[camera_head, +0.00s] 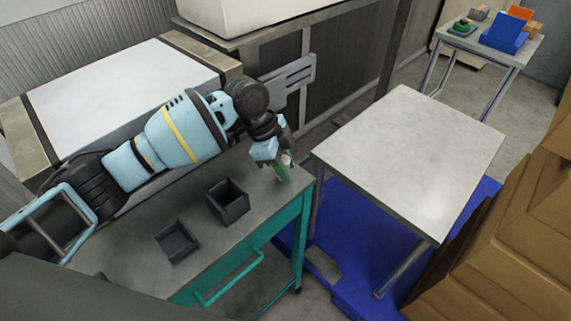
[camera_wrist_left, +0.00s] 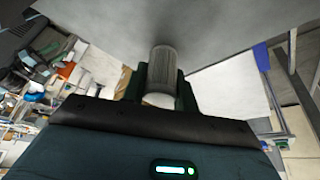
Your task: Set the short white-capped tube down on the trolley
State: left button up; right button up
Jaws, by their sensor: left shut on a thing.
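The short white-capped tube (camera_wrist_left: 162,68) is between my left gripper's two dark green fingers in the left wrist view, its white cap (camera_wrist_left: 158,100) toward the palm. In the head view my left gripper (camera_head: 284,168) is shut on it over the right end of the trolley. Only a small pale piece of the tube (camera_head: 287,159) shows there; the fingers hide the rest. The trolley (camera_head: 222,250) has a grey top and a teal frame. I cannot tell whether the tube's lower end touches the top. My right gripper is not in view.
Two dark open boxes, a taller one (camera_head: 228,203) and a shallow one (camera_head: 177,242), stand on the trolley. A bare pale table (camera_head: 410,150) is to the right. Brown boxes (camera_head: 520,240) fill the right edge. The trolley top around the gripper is clear.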

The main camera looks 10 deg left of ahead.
pick_arm(q)
jog(key=o, duration=0.8)
jog(key=shift+f, duration=0.15)
jog(key=shift+o, duration=0.9)
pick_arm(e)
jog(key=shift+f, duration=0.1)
pick_arm(q)
jog(key=shift+r, duration=0.2)
jog(key=p+v, duration=0.4)
jog(key=v, duration=0.8)
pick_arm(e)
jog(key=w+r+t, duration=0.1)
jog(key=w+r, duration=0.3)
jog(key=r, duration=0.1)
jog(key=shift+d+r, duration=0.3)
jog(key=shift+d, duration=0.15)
